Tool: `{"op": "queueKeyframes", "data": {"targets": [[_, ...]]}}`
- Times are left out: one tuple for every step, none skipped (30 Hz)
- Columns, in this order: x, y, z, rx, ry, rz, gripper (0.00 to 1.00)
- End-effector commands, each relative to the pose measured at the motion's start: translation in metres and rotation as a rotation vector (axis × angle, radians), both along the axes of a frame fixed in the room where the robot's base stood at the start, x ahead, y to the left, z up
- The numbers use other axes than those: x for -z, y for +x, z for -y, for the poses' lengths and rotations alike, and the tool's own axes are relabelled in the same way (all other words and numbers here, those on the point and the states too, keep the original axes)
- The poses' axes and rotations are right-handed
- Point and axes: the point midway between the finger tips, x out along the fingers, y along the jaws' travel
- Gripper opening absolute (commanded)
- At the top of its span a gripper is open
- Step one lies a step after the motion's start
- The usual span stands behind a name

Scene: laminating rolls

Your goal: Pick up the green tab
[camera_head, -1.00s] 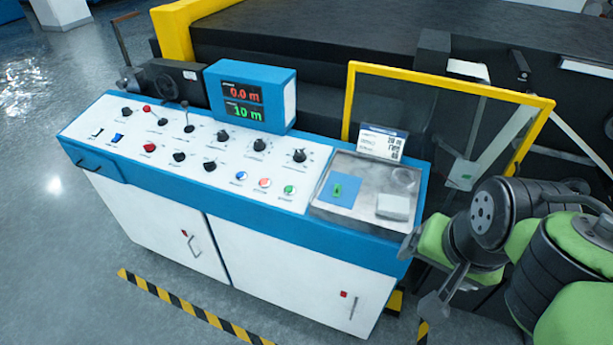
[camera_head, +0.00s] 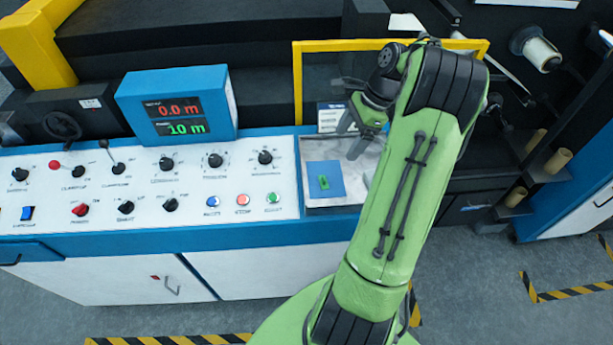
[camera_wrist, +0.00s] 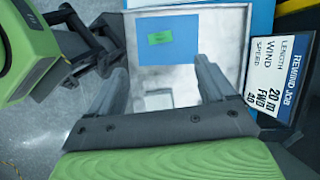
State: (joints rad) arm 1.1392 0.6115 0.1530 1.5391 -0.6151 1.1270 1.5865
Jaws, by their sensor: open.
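The green tab (camera_head: 323,182) lies on a blue square pad (camera_head: 336,168) in the metal tray (camera_head: 330,203) at the right end of the console. In the wrist view the green tab (camera_wrist: 160,38) shows as a small green rectangle on the blue pad (camera_wrist: 184,55), beyond my fingertips. My gripper (camera_head: 355,146) is open and empty, above the back right part of the tray. In the wrist view the two fingers of my gripper (camera_wrist: 160,75) stand apart, with tray floor between them.
A label card (camera_wrist: 280,78) reading "REWIND JOB" stands at the tray's back edge, close to my gripper. A yellow-framed guard (camera_head: 297,85) rises behind it. The blue display box (camera_head: 178,105) and several knobs and buttons are left of the tray.

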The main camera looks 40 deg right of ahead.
Motion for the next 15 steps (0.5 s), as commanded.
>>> {"op": "queueKeyframes", "data": {"targets": [[0.019, 0.002, -0.006, -0.002, 0.003, -0.004, 0.83], [0.027, 0.004, -0.009, -0.003, 0.003, -0.003, 0.83], [0.036, 0.005, -0.012, -0.004, 0.003, -0.004, 0.83], [0.043, 0.006, -0.015, -0.004, 0.003, -0.004, 0.83], [0.05, 0.008, -0.018, -0.003, 0.004, -0.004, 0.83], [0.059, 0.01, -0.021, -0.005, 0.002, -0.003, 0.83], [0.065, 0.011, -0.023, -0.005, 0.003, -0.003, 0.83], [0.07, 0.012, -0.025, -0.005, 0.002, -0.003, 0.83], [0.075, 0.013, -0.027, -0.003, 0.002, -0.002, 0.83], [0.078, 0.014, -0.028, -0.003, 0.001, -0.002, 0.83], [0.081, 0.014, -0.029, -0.003, 0.001, -0.002, 0.83], [0.084, 0.015, -0.03, -0.004, -0.001, -0.001, 0.83], [0.087, 0.016, -0.031, -0.004, -0.001, -0.001, 0.83], [0.091, 0.016, -0.033, -0.004, 0.001, -0.002, 0.83], [0.098, 0.018, -0.036, -0.004, 0.001, -0.002, 0.83]]}}
